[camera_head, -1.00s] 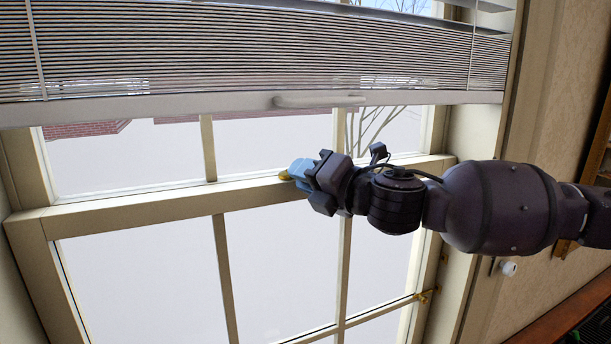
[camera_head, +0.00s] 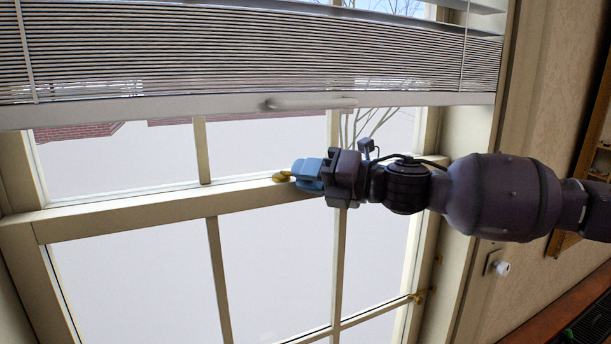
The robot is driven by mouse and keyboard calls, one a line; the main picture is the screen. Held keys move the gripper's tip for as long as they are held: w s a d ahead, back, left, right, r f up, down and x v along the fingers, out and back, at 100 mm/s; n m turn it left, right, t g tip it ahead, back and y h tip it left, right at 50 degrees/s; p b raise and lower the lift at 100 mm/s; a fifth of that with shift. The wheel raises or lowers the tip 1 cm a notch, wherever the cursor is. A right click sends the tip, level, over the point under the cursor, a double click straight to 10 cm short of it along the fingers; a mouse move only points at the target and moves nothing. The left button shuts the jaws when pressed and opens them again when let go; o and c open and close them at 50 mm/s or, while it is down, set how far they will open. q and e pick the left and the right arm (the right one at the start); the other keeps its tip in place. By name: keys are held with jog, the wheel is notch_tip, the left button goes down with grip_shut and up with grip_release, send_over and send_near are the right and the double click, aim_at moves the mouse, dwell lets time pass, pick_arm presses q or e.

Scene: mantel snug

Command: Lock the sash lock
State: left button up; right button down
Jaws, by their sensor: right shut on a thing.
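The brass sash lock (camera_head: 281,177) sits on the meeting rail (camera_head: 150,207) of the window, near its middle. A rounded brass part of it shows just left of my right gripper's fingertips. My right gripper (camera_head: 302,174) comes in from the right at the rail, its light blue fingers shut on the lock, seemingly on its lever. The fingers hide the right part of the lock, so the lever's angle cannot be made out. My left gripper is not in view.
A half-lowered blind with a pale bottom rail and handle (camera_head: 311,103) hangs above the lock. A small brass fitting (camera_head: 419,297) is on the lower right frame. A white knob (camera_head: 502,268) is on the right wall. The glass below the rail is unobstructed.

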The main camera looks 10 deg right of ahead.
jog(key=c, duration=1.3)
grip_release()
jog(key=shift+o, duration=0.2)
jog(key=shift+s+a, duration=0.1)
